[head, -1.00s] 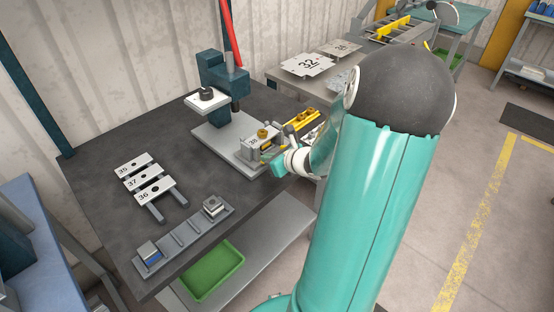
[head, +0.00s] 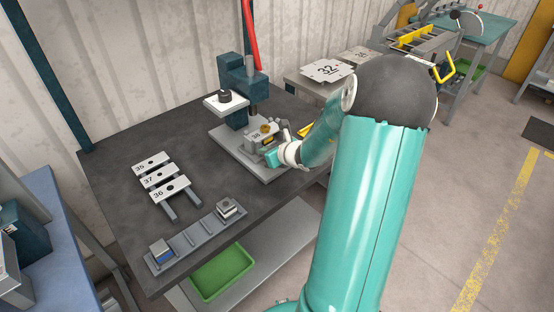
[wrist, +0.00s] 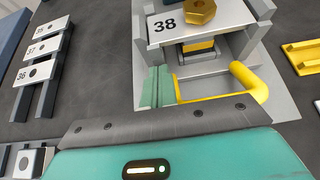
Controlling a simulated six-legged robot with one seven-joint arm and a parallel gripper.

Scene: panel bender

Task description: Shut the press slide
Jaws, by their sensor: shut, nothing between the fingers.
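The teal press (head: 232,72) stands on a grey base plate at the back of the dark bench. Its slide (head: 262,134) carries a plate marked 38 with a brass nut, and sits in front of the press column. In the wrist view the slide's plate (wrist: 215,20) is at the top, with the yellow handle (wrist: 250,82) below it. My gripper (head: 273,158) is shut and empty at the slide's front. In the wrist view its fingers (wrist: 158,88) are at the handle's left end and hide part of it. I cannot tell whether they touch it.
Plates marked 35, 37 and 36 (head: 163,180) lie on rails at the bench's left. A grey strip (head: 197,238) with small blocks is at the front edge. A yellow part (wrist: 303,58) lies right of the slide.

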